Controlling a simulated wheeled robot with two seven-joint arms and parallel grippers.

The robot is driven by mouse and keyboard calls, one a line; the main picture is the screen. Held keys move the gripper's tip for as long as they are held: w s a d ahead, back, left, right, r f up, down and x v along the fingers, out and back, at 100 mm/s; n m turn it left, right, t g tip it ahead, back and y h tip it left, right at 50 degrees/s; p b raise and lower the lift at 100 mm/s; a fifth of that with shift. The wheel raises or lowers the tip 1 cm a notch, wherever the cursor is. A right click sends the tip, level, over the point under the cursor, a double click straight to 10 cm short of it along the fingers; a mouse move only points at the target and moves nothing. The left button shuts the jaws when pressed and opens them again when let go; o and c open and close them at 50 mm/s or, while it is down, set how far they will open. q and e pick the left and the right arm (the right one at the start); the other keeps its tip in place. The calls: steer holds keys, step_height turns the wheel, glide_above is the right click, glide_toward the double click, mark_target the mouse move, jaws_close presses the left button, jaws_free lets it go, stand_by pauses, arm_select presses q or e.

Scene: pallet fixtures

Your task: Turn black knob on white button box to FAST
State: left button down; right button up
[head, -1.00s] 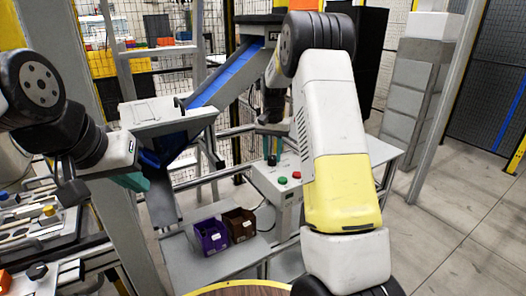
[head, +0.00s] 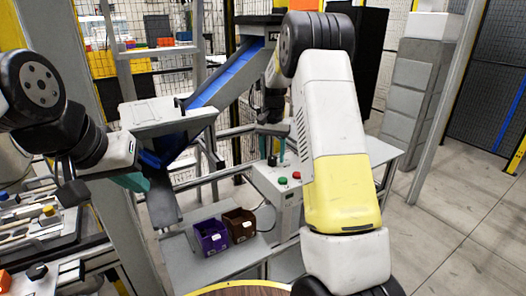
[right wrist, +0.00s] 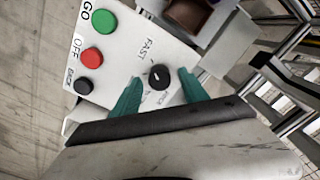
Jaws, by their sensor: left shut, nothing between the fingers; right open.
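The white button box (head: 262,178) stands in the middle of the head view, with the black knob (head: 272,160) on its top. In the right wrist view, the knob (right wrist: 159,77) shows a small white mark, and the word FAST is printed on the box (right wrist: 125,55) beside it. My right gripper (head: 273,150) is open, with its teal fingers pointing down around the knob. In the right wrist view, the fingertips (right wrist: 163,86) lie on either side of the knob, with gaps visible. My left gripper (head: 132,182) is shut and empty, far left of the box.
Green (right wrist: 103,21), red (right wrist: 92,58) and black (right wrist: 84,86) buttons sit on the same box face. A purple bin (head: 211,238) and a brown bin (head: 239,226) stand on a lower shelf left of the box. A blue chute (head: 222,80) rises behind.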

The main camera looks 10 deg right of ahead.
mark_target(272, 157)
step_height(272, 157, up, 8)
steer(key=shift+f, duration=0.25)
steer(key=shift+r, duration=0.15)
steer(key=shift+s+r, duration=0.1)
steer(key=shift+r, duration=0.1)
steer(key=s+a+r+n+t+y, duration=0.1)
steer(key=s+r+t, duration=0.1)
steer(key=s+r, duration=0.45)
steer(key=s+a+r+n+t+y, duration=0.15)
steer(key=s+r, duration=0.25)
steer(key=s, duration=0.5)
steer(key=s+a+f+n+t, duration=0.1)
steer(key=s, duration=0.7)
steer(key=s+a+f+n+t, duration=0.1)
steer(key=s+n, duration=0.1)
steer(key=s, duration=0.7)
steer(key=shift+s+f+t, duration=0.25)
steer(key=shift+f+t, duration=0.1)
